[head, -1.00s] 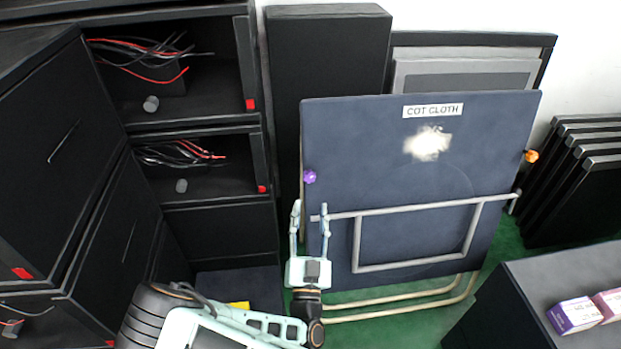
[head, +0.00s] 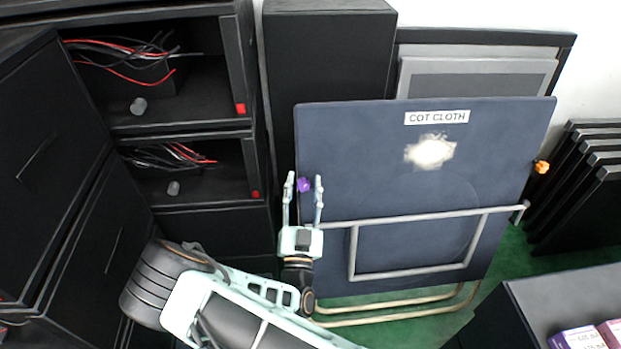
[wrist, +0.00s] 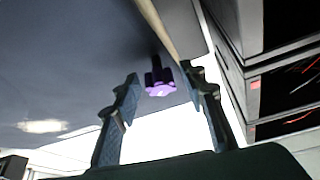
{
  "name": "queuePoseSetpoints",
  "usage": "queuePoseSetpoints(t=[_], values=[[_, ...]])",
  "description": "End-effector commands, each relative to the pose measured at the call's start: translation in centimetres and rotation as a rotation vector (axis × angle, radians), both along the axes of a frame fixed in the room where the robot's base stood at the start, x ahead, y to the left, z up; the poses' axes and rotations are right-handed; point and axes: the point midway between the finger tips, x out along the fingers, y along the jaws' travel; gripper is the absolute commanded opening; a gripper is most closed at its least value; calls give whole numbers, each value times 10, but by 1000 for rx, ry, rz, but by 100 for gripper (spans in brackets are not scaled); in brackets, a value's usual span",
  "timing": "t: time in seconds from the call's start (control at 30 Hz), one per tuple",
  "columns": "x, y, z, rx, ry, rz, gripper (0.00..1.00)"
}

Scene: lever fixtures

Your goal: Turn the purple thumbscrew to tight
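The purple thumbscrew (head: 304,184) sits at the left edge of the dark blue panel (head: 400,160) labelled "COT CLOTH". My gripper (head: 304,184) is open, with its two fingers upright on either side of the thumbscrew in the head view. In the wrist view the thumbscrew (wrist: 160,84) shows between the open fingertips of my gripper (wrist: 162,80), with space on both sides. No contact shows. How far the fingers are from it in depth is hard to tell.
An orange thumbscrew (head: 541,167) is on the panel's right edge. A grey metal frame (head: 352,250) crosses the panel's lower part. Black shelves (head: 190,120) with cables stand at the left. A dark cabinet (head: 560,295) with small boxes is at the lower right.

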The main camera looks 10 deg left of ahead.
Motion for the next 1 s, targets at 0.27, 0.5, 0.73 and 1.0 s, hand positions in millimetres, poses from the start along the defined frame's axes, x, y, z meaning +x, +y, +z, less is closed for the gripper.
queuePoseSetpoints(t=[0.27,0.5,0.73,1.0], values=[[1,3,2,0,0,2,39],[1,3,2,0,0,2,24],[1,3,2,0,0,2,0],[1,3,2,23,6,-1,0]])
